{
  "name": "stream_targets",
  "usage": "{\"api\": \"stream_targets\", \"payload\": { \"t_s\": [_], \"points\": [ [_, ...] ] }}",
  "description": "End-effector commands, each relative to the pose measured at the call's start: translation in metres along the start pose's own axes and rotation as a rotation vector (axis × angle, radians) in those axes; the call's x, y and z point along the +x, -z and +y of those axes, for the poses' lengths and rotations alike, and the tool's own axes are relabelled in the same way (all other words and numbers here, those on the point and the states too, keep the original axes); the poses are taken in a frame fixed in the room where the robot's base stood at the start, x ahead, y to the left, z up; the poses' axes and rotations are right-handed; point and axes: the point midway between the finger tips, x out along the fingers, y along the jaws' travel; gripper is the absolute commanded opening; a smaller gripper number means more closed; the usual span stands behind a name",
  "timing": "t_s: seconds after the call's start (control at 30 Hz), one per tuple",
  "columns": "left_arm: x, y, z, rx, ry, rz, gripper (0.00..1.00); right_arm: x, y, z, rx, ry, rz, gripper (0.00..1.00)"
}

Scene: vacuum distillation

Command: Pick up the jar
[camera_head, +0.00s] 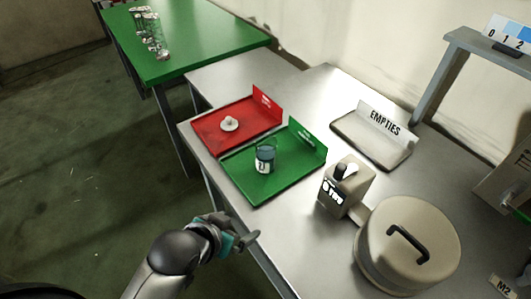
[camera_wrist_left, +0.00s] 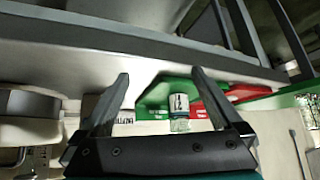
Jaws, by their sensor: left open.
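The jar (camera_head: 265,157), a small clear vessel with bluish contents and a white label, stands upright in the green tray (camera_head: 291,186). It also shows in the left wrist view (camera_wrist_left: 180,104), where the scene appears upside down, between my fingers in the picture but beyond them. My left gripper (camera_head: 248,241) is low beside the table's front edge, below and apart from the jar. In the left wrist view my left gripper (camera_wrist_left: 160,76) has its fingers spread, with nothing between them. My right gripper is not in view.
A red tray (camera_head: 208,124) with a small white item (camera_head: 229,124) adjoins the green tray. An "EMPTIES" tray (camera_head: 355,133), a small beige device (camera_head: 345,187) and a round lidded vessel (camera_head: 385,240) stand to the right. The metal table edge (camera_head: 235,217) lies between gripper and jar.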

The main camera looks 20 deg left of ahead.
Motion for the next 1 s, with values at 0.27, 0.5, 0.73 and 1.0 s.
{"api": "stream_targets", "payload": {
  "t_s": [0.27, 0.5, 0.73, 1.0],
  "points": [
    [0.004, 0.053, -0.014, -0.005, 0.004, 0.301, 1.0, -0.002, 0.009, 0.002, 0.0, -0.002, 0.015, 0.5],
    [-0.003, 0.081, -0.025, -0.017, 0.02, 0.465, 1.0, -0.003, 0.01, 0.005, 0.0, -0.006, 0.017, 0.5],
    [0.011, 0.093, -0.028, -0.02, 0.024, 0.495, 1.0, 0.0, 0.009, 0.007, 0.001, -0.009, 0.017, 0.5],
    [0.05, 0.114, -0.029, -0.02, 0.023, 0.492, 1.0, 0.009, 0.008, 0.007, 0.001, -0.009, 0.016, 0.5]
  ]
}}
